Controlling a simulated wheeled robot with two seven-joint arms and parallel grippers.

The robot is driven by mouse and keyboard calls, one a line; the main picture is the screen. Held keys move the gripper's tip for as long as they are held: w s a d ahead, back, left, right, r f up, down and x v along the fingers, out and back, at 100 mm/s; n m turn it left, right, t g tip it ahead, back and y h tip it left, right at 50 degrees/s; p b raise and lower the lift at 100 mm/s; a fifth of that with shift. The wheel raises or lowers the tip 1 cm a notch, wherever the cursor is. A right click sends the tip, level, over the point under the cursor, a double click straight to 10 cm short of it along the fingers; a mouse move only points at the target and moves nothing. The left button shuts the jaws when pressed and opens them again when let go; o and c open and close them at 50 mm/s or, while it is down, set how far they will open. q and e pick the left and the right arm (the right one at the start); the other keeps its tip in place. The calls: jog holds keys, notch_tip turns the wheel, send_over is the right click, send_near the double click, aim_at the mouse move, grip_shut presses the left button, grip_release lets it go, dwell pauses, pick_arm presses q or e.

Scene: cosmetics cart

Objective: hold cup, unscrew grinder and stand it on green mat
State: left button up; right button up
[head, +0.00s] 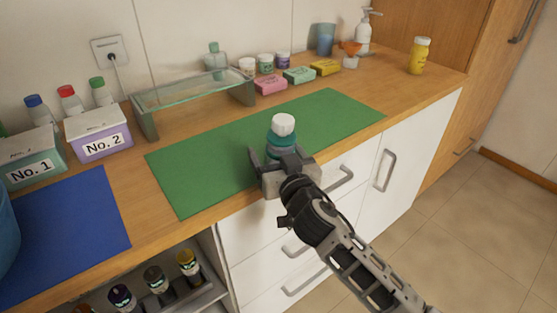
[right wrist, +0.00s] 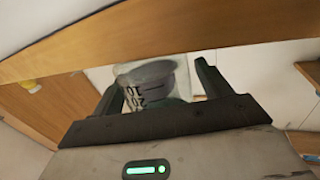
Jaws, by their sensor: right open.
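The grinder, with a white cap (head: 283,124) and a teal body (head: 282,140), stands upright near the front edge of the green mat (head: 195,180). My right gripper (head: 280,156) is low in front of it and hides its lower part in the head view. In the right wrist view a greyish cup (right wrist: 146,84) with dark scale marks is between the two open fingers of my right gripper (right wrist: 158,80). I cannot tell from these views whether either finger touches it. My left gripper is not in view.
A glass rack (head: 195,95) stands behind the mat, with several soap boxes (head: 299,75) to its right. The blue mat (head: 75,235) and labelled bins (head: 98,130) are at left. A yellow bottle (head: 419,55) stands far right. Most of the green mat is bare.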

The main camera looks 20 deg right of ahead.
jog(key=c, duration=1.2)
jog(key=shift+r, duration=0.1)
